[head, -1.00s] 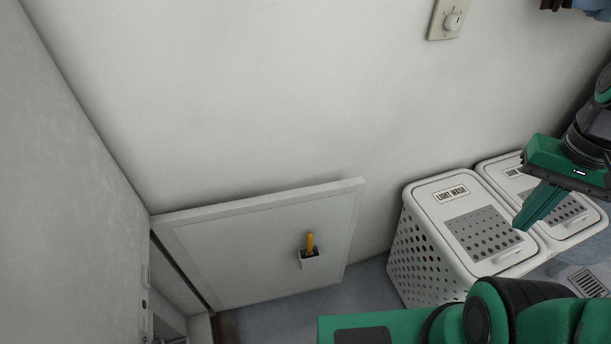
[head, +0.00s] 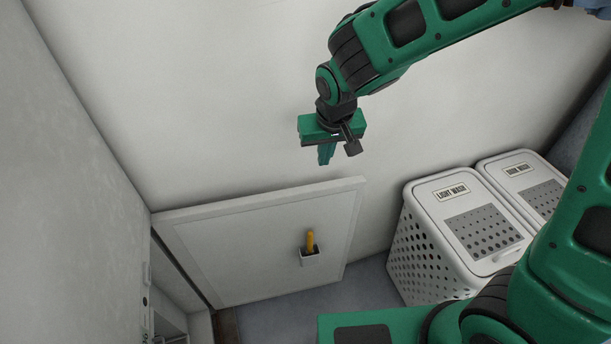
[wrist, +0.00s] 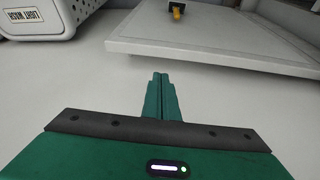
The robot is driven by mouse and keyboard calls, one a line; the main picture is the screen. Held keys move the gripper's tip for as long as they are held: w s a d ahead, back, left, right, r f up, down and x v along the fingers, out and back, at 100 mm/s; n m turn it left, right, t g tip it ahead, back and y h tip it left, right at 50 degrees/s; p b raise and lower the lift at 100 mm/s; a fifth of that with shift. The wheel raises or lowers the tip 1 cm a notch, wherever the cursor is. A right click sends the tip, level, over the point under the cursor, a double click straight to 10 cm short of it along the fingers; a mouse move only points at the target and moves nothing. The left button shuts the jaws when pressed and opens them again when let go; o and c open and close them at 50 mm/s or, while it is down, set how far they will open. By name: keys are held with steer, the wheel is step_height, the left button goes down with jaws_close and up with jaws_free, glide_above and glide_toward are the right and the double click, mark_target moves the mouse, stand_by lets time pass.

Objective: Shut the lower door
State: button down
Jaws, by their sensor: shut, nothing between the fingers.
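The lower door (head: 262,245) is a white panel standing wide open, its hinge side at the cabinet on the left and its free edge toward the wall. A yellow handle (head: 310,243) in a small dark-and-white mount sits on its face. My gripper (head: 325,158) is shut and empty, pointing down above the door's top edge near the wall. In the wrist view, the shut fingers (wrist: 160,95) point toward the door's edge (wrist: 210,58), apart from it, and the yellow handle (wrist: 177,12) shows beyond.
The white cabinet (head: 70,190) fills the left side. Two white hampers stand on the right, the nearer one labelled light wash (head: 430,250). Blue-grey floor (head: 375,290) is clear between door and hamper. The back wall (head: 200,80) is close behind the door.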

steer(key=w+a+f, duration=0.1)
steer(key=f, duration=0.2)
steer(key=w+a+f, duration=0.1)
steer(key=f, duration=0.2)
steer(key=w+a+f, duration=0.1)
steer(key=f, duration=0.3)
steer(key=shift+a+f, duration=0.1)
steer(key=shift+a, duration=0.2)
